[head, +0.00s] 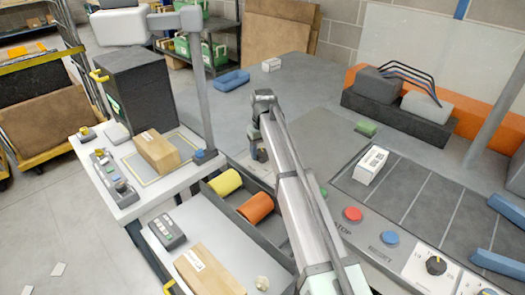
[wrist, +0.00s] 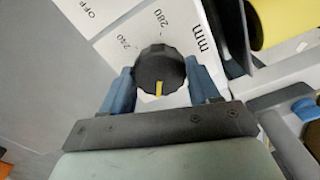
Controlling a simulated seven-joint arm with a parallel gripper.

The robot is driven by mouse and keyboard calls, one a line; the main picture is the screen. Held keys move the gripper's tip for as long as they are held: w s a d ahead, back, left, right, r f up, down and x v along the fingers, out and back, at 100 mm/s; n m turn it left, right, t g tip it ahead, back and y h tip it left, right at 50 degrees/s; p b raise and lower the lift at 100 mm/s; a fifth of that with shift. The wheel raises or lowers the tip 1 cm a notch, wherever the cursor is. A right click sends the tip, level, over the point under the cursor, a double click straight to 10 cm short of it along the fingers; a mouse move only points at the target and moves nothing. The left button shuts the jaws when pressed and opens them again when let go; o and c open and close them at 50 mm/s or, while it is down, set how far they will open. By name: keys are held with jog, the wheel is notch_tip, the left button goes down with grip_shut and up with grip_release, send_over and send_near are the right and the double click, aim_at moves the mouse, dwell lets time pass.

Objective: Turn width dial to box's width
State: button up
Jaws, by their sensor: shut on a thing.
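The width dial (wrist: 158,70) is a round black ribbed knob with a yellow pointer mark, seen in the wrist view. The pointer faces the bottom of the picture, toward my gripper's body; any number there is hidden. My gripper (wrist: 160,80) is shut on the dial, one blue finger on each side. In the head view my gripper (head: 258,142) is low behind the arm, and the dial is hard to make out. A brown box (head: 158,151) with a white label lies inside a yellow outline on the white bench.
Another brown box (head: 207,270) lies on the lower bench. Yellow (head: 224,182) and orange (head: 257,207) rolls lie in a dark tray close to the arm. A second black knob (head: 436,265), a red button (head: 352,214) and a blue button (head: 390,237) are at right.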

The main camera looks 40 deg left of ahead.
aim_at(263, 152)
jog(key=shift+n, duration=0.4)
jog(key=o, duration=1.1)
jog(key=shift+c, duration=0.2)
jog(key=shift+r, duration=0.1)
notch_tip(263, 152, up, 14)
jog(key=shift+f, duration=0.2)
dwell(0.3)
